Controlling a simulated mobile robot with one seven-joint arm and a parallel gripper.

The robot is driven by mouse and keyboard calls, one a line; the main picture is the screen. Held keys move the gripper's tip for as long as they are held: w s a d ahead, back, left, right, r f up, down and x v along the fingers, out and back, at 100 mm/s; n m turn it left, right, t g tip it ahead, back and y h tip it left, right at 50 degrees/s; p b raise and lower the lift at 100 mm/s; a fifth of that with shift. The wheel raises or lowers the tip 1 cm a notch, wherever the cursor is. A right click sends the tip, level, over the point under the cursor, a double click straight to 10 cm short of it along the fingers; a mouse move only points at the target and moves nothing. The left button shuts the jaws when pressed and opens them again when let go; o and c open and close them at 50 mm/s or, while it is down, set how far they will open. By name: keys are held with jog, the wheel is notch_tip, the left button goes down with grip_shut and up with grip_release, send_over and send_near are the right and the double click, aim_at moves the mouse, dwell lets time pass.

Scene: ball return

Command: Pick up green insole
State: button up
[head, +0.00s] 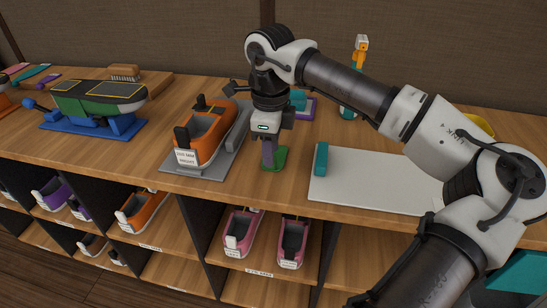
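The green insole (280,154) lies on the wooden counter, right of the orange shoe, with part of it hidden behind my gripper. My gripper (269,163) points down over the insole's left part, its tips at or very close to it. The fingers overlap in this view, so I cannot tell whether they are open or shut, or whether they touch the insole.
An orange shoe (211,132) on a grey stand is close on the left. A white board (375,182) with a teal block (321,159) lies on the right. A green and blue shoe-like object (100,98) stands far left. Shoes fill cubbies below the counter's front edge.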

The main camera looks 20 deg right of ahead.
notch_tip(320, 180, down, 3)
jog(key=shift+w+r, duration=0.1)
grip_shut()
jog(key=shift+r, duration=0.1)
dwell(0.3)
